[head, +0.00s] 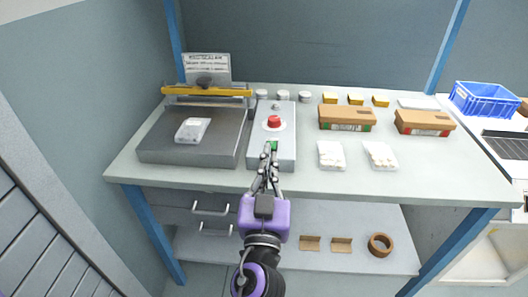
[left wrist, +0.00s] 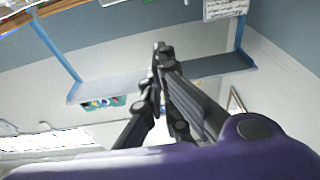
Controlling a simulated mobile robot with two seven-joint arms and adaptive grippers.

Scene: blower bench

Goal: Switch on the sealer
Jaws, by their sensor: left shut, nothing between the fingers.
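The sealer (head: 190,147) is a dark grey flat machine with a yellow bar (head: 207,91) across its back, at the left of the bench. A clear bag with white contents (head: 192,130) lies on it. To its right is a grey control box (head: 285,150) with a red mushroom button (head: 274,121) and a green button (head: 274,145) nearer the front. My left gripper (head: 268,153) is shut and empty, its tips at the green button and partly covering it. I cannot tell whether they touch it. The shut fingers also show in the left wrist view (left wrist: 160,52). My right gripper is out of view.
Two brown boxes (head: 346,116) (head: 424,121) and two white bags (head: 331,155) (head: 380,155) stand right of the control box. Small white and yellow items line the back. A blue crate (head: 485,100) stands at far right. Bench posts are blue.

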